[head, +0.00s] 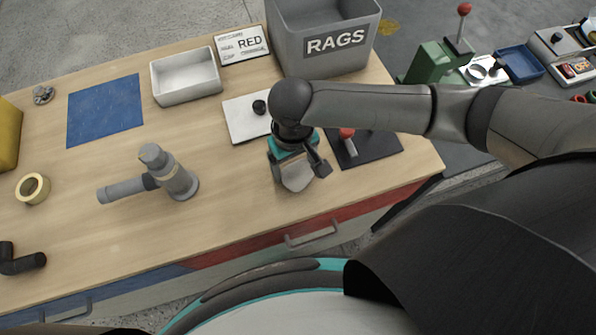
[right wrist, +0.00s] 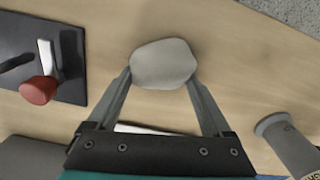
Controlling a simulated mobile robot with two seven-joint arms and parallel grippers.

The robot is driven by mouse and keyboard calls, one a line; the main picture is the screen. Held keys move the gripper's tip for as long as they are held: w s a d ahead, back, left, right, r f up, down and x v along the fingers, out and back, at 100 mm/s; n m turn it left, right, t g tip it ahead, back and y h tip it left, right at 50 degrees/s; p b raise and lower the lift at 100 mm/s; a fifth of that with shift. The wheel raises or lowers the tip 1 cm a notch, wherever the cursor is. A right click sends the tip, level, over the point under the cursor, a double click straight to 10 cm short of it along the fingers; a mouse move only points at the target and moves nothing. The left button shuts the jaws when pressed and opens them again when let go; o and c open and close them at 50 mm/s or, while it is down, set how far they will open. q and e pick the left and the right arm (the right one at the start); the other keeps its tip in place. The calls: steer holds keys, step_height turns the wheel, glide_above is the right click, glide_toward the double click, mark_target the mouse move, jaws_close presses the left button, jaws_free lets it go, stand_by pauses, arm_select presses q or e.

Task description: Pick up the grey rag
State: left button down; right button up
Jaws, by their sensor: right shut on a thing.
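The grey rag is a small, light grey rounded lump. In the head view the rag (head: 296,176) is at the lower end of my right gripper (head: 299,170), over the front part of the wooden bench. In the right wrist view the rag (right wrist: 163,62) is between the two fingertips of the right gripper (right wrist: 162,78), which are shut on its sides. I cannot tell whether the rag still touches the bench. My left gripper is not in view.
A grey RAGS bin (head: 290,55) stands at the back right of the bench. A white tray (head: 160,98), a blue mat (head: 105,110) and a grey pipe-like fixture (head: 172,177) are to the left. A dark plate (head: 380,150) with a red-knobbed lever lies right of the gripper.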

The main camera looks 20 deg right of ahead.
mark_target(294, 165)
step_height(294, 165, up, 20)
steer(key=p, duration=0.4)
stand_by(0.4)
